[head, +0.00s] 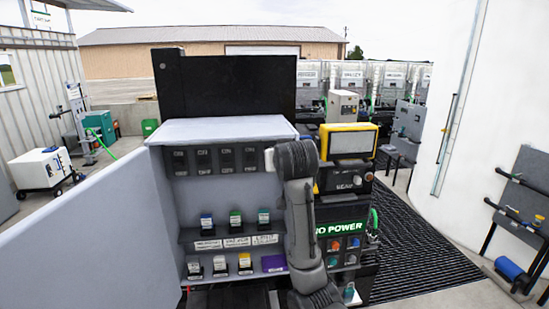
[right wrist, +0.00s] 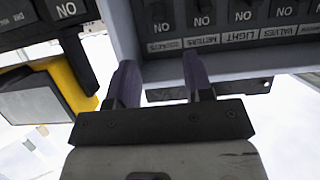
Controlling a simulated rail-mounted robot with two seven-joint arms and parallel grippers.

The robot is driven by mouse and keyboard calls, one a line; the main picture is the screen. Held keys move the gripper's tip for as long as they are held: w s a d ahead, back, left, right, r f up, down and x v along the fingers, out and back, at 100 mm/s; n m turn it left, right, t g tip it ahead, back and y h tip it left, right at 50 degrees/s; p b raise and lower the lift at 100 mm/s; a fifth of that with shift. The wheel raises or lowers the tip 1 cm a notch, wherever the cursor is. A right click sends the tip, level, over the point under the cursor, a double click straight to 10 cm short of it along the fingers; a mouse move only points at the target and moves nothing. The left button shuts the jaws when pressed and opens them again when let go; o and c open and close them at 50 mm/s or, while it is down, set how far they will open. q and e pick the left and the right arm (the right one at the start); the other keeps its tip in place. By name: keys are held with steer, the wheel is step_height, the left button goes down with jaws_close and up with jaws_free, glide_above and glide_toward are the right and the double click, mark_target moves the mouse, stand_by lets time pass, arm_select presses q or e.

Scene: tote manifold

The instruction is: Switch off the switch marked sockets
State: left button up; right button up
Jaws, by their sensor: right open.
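The switch marked sockets (right wrist: 158,10) is at the top of the right wrist view, the end one of a row of dark switches, with its label below it. The label and a word that reads as "NO" show clearly. My right gripper (right wrist: 160,76) is open and empty. Its two purple fingers are spread below the sockets label in that picture, apart from the switch as far as I can tell. In the head view, my right arm covers the right end of the switch row (head: 227,158), and the sockets switch cannot be made out there. My left gripper is not in view.
Switches marked meters (right wrist: 201,8), light (right wrist: 241,6) and valves (right wrist: 281,5) stand beside it. The grey cabinet (head: 220,130) has lower shelves with several small coloured blocks. A yellow-framed display (head: 349,141) stands close on the right. An open grey panel (head: 100,235) is on the left.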

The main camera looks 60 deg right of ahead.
steer(key=shift+d+r+x, duration=0.1)
steer(key=shift+x, duration=3.3)
steer(key=shift+d+r+x, duration=0.1)
steer(key=shift+x, duration=3.3)
steer(key=shift+s, duration=0.1)
steer(key=shift+c, duration=0.3)
